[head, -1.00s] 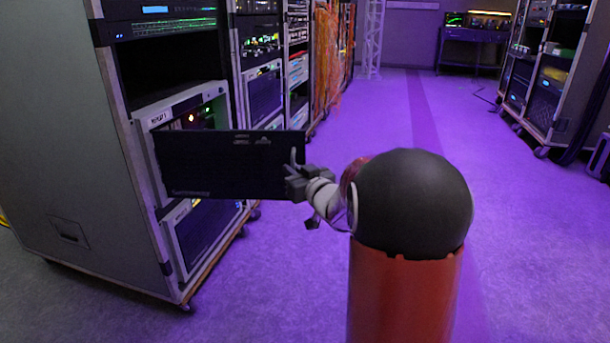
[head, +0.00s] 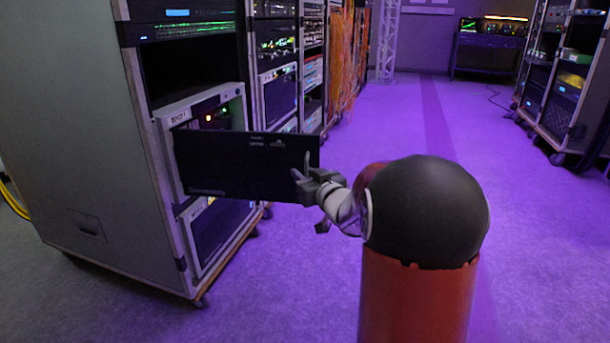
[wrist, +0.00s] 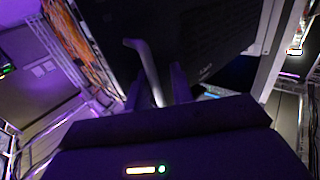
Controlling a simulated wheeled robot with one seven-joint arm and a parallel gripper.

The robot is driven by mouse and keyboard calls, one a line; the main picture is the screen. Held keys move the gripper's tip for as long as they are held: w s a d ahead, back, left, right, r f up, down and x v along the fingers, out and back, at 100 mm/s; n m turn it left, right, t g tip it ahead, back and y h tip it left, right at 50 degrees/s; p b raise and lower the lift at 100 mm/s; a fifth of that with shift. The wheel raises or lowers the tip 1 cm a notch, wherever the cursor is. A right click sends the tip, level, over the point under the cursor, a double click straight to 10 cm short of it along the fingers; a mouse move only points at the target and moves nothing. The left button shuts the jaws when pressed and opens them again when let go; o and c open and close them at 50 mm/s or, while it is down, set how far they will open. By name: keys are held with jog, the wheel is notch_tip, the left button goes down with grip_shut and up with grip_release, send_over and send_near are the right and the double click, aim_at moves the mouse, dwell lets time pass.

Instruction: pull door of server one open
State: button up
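The black door (head: 245,165) of server one stands swung out from its light grey server case (head: 172,112) in the near rack, in the head view. Red and green lights show in the case behind it. My gripper (head: 309,176) is at the door's free right edge, its fingers by the handle there. In the wrist view a pale bent handle (wrist: 145,62) rises between the dark fingers (wrist: 160,92), with the door's dark face (wrist: 195,40) behind. Whether the fingers press on the handle is too dark to tell.
A second server (head: 218,232) sits below in the same rack (head: 75,150), which stands on casters. More racks with orange cables (head: 347,55) line up behind it. Another rack (head: 560,85) stands at the right. The purple-lit aisle floor (head: 440,120) is clear.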

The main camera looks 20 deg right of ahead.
jog(key=shift+s, duration=0.1)
jog(key=s, duration=0.7)
jog(key=shift+s+d+p, duration=0.3)
jog(key=shift+d+p, duration=0.05)
jog(key=s+a+r+m+g+h+p, duration=0.2)
jog(key=s+a+r+g+h+p, duration=0.25)
jog(key=s+r+p, duration=0.25)
jog(key=s+a+g+y+p, duration=0.1)
jog(key=s+a+g, duration=0.3)
jog(key=s, duration=0.6)
jog(key=s+a+n+g+y+p, duration=0.1)
jog(key=s+a+g+y+p, duration=0.1)
jog(key=s+a+g+p, duration=0.2)
jog(key=s+a, duration=0.3)
jog(key=s, duration=0.2)
jog(key=shift+s+a, duration=0.15)
jog(key=shift+s, duration=0.25)
jog(key=shift+r, duration=0.1)
dwell(0.9)
